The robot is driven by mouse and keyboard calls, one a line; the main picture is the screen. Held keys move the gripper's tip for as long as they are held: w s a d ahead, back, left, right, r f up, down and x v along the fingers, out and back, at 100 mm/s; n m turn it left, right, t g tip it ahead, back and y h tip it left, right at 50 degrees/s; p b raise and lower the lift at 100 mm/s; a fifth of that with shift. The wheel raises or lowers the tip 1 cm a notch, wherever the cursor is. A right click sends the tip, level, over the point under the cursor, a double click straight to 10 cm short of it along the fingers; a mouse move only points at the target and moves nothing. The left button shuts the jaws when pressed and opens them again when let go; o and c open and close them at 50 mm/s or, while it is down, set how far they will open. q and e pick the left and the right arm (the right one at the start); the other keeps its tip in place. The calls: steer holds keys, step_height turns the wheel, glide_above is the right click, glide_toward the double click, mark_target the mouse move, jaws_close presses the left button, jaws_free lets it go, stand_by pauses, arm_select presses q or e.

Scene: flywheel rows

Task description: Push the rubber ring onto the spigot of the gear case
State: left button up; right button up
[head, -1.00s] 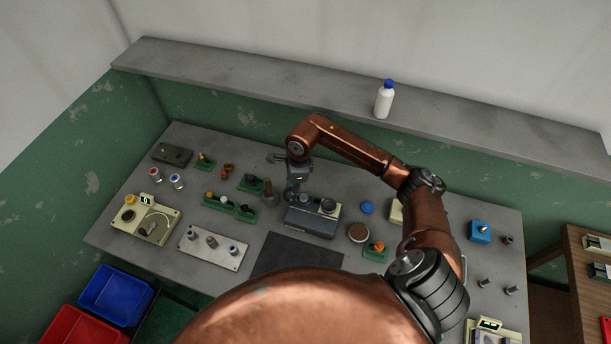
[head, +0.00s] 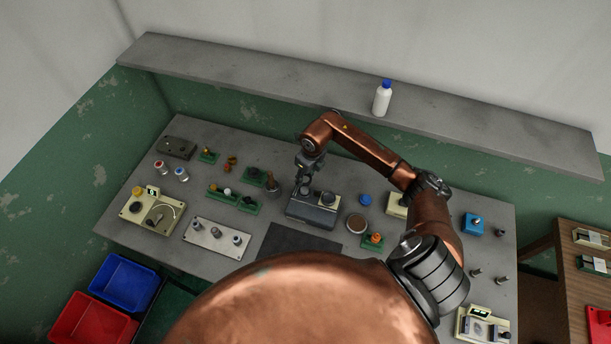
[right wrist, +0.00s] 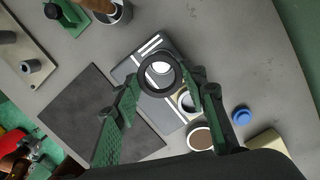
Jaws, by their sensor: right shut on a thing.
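The gear case (head: 311,214) is a dark grey box with a pale top, near the middle of the bench. It also shows in the right wrist view (right wrist: 130,72) with white stripes. A round part (head: 328,198) stands on its right half. My right gripper (head: 303,188) is over the case's left end, pointing down. It is shut on the black rubber ring (right wrist: 145,78), which sits between the fingertips in the right wrist view. A bright round surface shows through the ring's hole; I cannot tell whether the ring is around the spigot or above it. My left gripper is not in view.
A dark mat (head: 299,242) lies in front of the case. A wooden-handled tool (head: 272,184) and green holders (head: 222,196) stand to its left. A blue cap (head: 366,199) and a brown-topped round tin (head: 356,223) are to its right. A white bottle (head: 382,98) stands on the shelf.

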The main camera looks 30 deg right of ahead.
mark_target(305, 189)
steer(key=shift+f+b, duration=0.25)
steer(key=shift+b, duration=0.05)
steer(key=shift+f+b, duration=2.15)
steer(key=shift+f, duration=0.5)
steer(key=shift+b, duration=0.45)
steer(key=shift+f+b, duration=1.45)
steer(key=shift+f, duration=0.25)
steer(key=o, duration=0.9)
steer(key=shift+r, duration=0.1)
steer(key=shift+o, duration=0.2)
